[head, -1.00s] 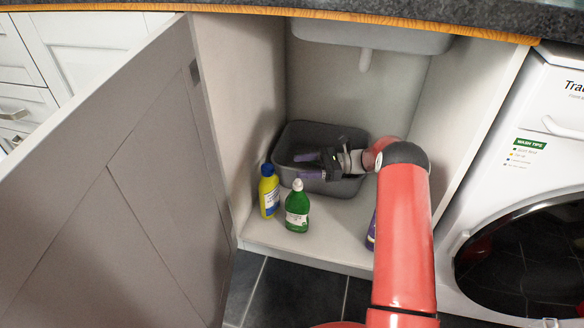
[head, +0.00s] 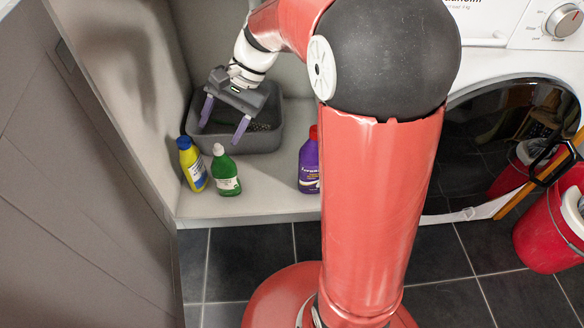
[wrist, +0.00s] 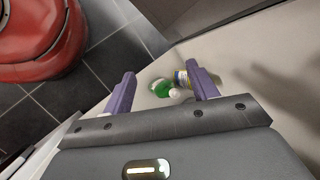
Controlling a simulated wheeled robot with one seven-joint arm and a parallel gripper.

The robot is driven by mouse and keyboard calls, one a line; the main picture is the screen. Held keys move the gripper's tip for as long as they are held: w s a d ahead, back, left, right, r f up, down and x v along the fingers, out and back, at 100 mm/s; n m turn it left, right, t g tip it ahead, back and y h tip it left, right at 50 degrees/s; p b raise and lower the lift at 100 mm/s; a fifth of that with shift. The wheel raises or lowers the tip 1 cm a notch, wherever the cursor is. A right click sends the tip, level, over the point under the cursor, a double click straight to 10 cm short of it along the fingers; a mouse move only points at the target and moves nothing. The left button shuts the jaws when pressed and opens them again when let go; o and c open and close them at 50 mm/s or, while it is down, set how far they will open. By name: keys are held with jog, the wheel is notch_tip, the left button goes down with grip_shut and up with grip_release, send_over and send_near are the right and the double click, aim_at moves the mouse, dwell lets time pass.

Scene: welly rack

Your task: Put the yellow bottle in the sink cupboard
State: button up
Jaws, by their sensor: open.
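The yellow bottle (head: 192,164) with a blue cap stands upright on the floor of the sink cupboard (head: 246,204), at its left side near the front edge. In the wrist view the yellow bottle (wrist: 182,78) is partly hidden behind one finger. My gripper (head: 222,122) is open and empty, above the grey basin inside the cupboard, behind and to the right of the bottle. In the wrist view my gripper (wrist: 164,88) has its two purple fingers wide apart, pointing towards the bottles.
A green bottle (head: 225,174) stands close to the right of the yellow one. A purple bottle (head: 309,164) with a red cap stands further right. The grey basin (head: 258,140) sits behind them. The open cupboard door (head: 70,200) is at left. A red bucket (head: 548,228) is at far right.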

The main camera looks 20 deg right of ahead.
jog(key=s+d+r+n+t+h, duration=0.1)
jog(key=s+d+n+t+h, duration=0.2)
jog(key=s, duration=0.6)
jog(key=s+d+r+n+t+h, duration=0.1)
jog(key=s+d+n+t+h, duration=0.2)
jog(key=s, duration=0.6)
jog(key=shift+s+d+n+h, duration=0.35)
jog(key=shift+d+n, duration=0.2)
jog(key=shift+n, duration=0.25)
jog(key=shift+r, duration=0.1)
